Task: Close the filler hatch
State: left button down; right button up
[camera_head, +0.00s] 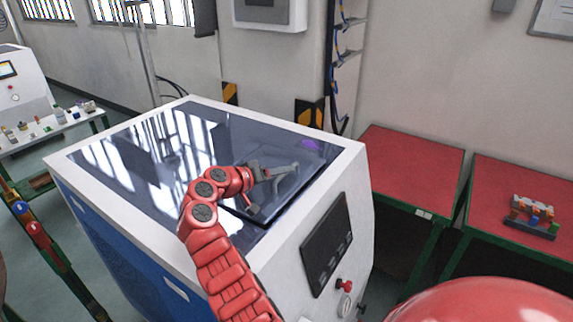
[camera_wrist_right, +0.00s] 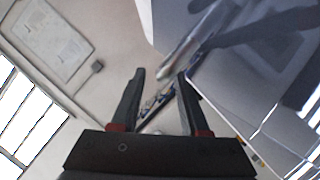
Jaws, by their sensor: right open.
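The generator (camera_head: 352,160) is a white-framed cabinet with a dark glossy top. The filler hatch (camera_head: 287,196) looks like the dark panel at the right part of this top. Its exact angle is hard to tell. My right gripper (camera_head: 281,176) is over this panel, open, with nothing held. In the right wrist view the two fingers (camera_wrist_right: 160,80) are spread apart. A grey metallic bar-like part (camera_wrist_right: 192,57) shows beyond and between the fingertips; I cannot tell whether they touch it. My left gripper is not in view.
A dark control panel (camera_head: 327,246) and a red knob (camera_head: 346,285) are on the generator's front. Red-topped tables (camera_head: 410,160) stand to the right, one with a coloured part rack (camera_head: 532,217). A wall is behind. A bench with small items (camera_head: 45,125) stands at the left.

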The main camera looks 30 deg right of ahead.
jog(key=shift+x, duration=1.35)
grip_shut()
dwell(0.4)
